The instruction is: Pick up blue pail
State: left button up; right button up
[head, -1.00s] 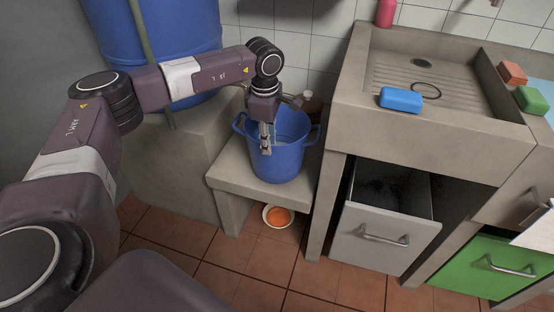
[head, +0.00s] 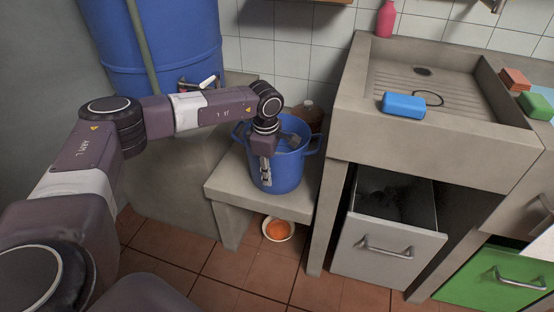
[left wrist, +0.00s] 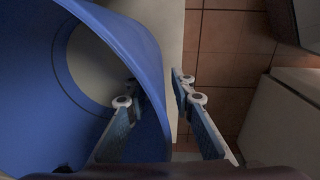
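The blue pail (head: 288,172) stands upright on a low concrete ledge (head: 222,190), with its side handles showing. My left gripper (head: 266,181) points down at the near side of the pail. In the left wrist view the pail's wall (left wrist: 152,92) runs between the two fingers of the left gripper (left wrist: 155,88). One finger is inside the pail and the other outside, with gaps to the wall, so the gripper is open around it. My right gripper is in neither view.
A big blue barrel (head: 165,45) stands behind my left arm. A brown jug (head: 308,115) is behind the pail. A concrete sink (head: 430,140) with a blue sponge (head: 403,105) and an open grey drawer (head: 388,246) are to the right. An orange-filled bowl (head: 278,229) lies below the ledge.

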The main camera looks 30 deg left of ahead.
pick_arm(q)
jog(key=shift+c, duration=0.4)
grip_shut()
jog(key=shift+w+r, duration=0.1)
